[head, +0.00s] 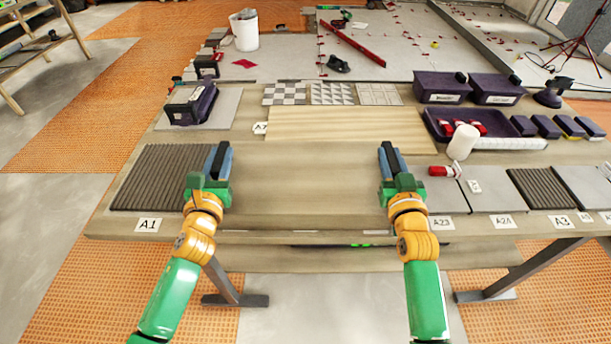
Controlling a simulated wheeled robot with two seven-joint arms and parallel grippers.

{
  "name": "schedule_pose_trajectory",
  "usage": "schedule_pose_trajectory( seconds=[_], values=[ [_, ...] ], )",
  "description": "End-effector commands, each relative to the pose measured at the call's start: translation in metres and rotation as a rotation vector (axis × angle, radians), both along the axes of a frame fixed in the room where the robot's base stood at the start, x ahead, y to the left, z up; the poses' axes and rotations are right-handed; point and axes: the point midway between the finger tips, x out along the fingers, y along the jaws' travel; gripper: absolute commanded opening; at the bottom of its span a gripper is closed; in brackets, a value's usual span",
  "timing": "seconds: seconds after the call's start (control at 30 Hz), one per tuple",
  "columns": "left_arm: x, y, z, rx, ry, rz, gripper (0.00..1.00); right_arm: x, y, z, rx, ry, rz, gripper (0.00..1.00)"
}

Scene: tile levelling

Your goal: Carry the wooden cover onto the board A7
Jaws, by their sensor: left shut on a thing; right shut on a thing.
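The wooden cover (308,190) is a wide, flat brown panel between my two grippers, close in colour to the table. My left gripper (219,160) is shut on its left edge and my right gripper (391,160) is shut on its right edge. The board A7 (350,125) is a pale wooden rectangle lying just beyond the cover, with its A7 label (261,128) at its left. The cover is on the near side of the board. I cannot tell how high the cover is above the table.
A dark ribbed mat (155,178) by label A1 lies left of my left gripper. A white roll (463,142), a red-and-white item (443,171) and a purple tray (515,142) are at the right. Patterned tiles (332,93) lie behind the board.

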Motion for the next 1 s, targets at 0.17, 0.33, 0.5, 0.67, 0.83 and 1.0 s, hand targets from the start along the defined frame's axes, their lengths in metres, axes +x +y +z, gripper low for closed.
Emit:
schedule_pose_trajectory(
  seconds=[0.17, 0.33, 0.5, 0.67, 0.83, 1.0],
  values=[
    [0.0, 0.0, -0.001, 0.0, 0.001, 0.0, 0.0, 0.0, 0.0, 0.0, 0.0, 0.001, 0.0, 0.0],
    [0.0, 0.0, 0.001, 0.0, -0.001, 0.0, 0.0, 0.0, 0.0, 0.001, 0.0, -0.002, 0.0, 0.0],
    [0.0, 0.0, 0.013, 0.0, -0.002, 0.0, 0.0, 0.0, 0.0, 0.013, 0.0, -0.003, 0.0, 0.0],
    [0.0, 0.0, 0.04, 0.0, -0.002, 0.0, 0.0, 0.0, 0.0, 0.04, 0.0, -0.003, 0.0, 0.0],
    [0.0, 0.0, 0.055, 0.0, -0.002, 0.0, 0.0, 0.0, 0.0, 0.055, 0.0, -0.003, 0.0, 0.0],
    [0.0, 0.0, 0.051, 0.0, -0.002, 0.0, 0.0, 0.0, 0.0, 0.051, 0.0, -0.003, 0.0, 0.0]
  ],
)
